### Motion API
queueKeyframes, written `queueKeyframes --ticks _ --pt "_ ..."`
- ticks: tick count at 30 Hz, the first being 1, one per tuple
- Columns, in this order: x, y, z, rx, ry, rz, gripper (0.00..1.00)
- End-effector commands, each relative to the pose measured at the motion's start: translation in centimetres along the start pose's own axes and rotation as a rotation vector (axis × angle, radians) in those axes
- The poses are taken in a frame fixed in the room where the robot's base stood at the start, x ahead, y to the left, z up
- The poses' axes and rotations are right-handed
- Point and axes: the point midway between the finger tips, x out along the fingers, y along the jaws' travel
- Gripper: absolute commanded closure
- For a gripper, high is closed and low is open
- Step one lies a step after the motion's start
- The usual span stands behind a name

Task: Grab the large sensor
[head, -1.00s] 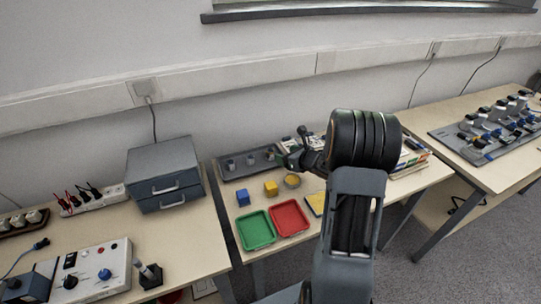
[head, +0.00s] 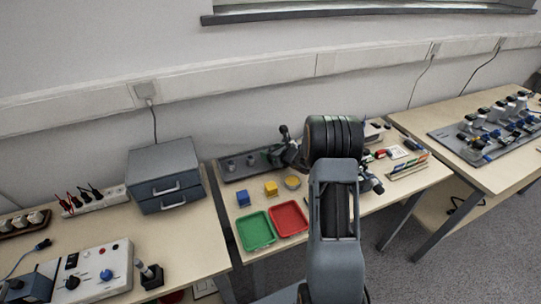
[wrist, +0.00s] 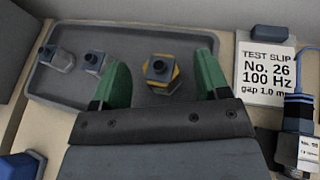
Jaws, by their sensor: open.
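The grey tray (wrist: 118,36) holds a row of sensors. The largest-looking sensor (wrist: 160,70), with a dark round top and a yellow hexagonal part, stands at the row's right end. Two smaller-looking grey sensors, one at the far left (wrist: 60,60) and one beside it (wrist: 93,62), stand left of it. My gripper (wrist: 161,80) is open, its green fingers left and right of the yellow-banded sensor, with gaps on both sides. I cannot tell how far above it the fingers are. In the head view the tray (head: 236,177) lies at the table's back, and my arm hides part of it.
A test slip (wrist: 266,68) reads No. 26, 100 Hz, gap 1.0 m, the rest cut off. A blue-cabled device (wrist: 299,125) lies below it. A blue block (head: 243,198), yellow block (head: 271,188), green tray (head: 256,231) and red tray (head: 289,218) sit in front.

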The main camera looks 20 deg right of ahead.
Motion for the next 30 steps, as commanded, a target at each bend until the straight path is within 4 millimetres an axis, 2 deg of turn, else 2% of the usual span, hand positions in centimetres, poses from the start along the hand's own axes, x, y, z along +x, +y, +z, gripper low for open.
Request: queueKeyframes --ticks 4,25,30 --pt "-0.02 0.0 0.0 0.0 0.0 0.0 0.32" --pt "-0.05 -0.01 0.0 0.001 0.0 0.0 0.99" --pt "-0.06 -0.01 0.04 0.0 -0.001 0.0 1.0"
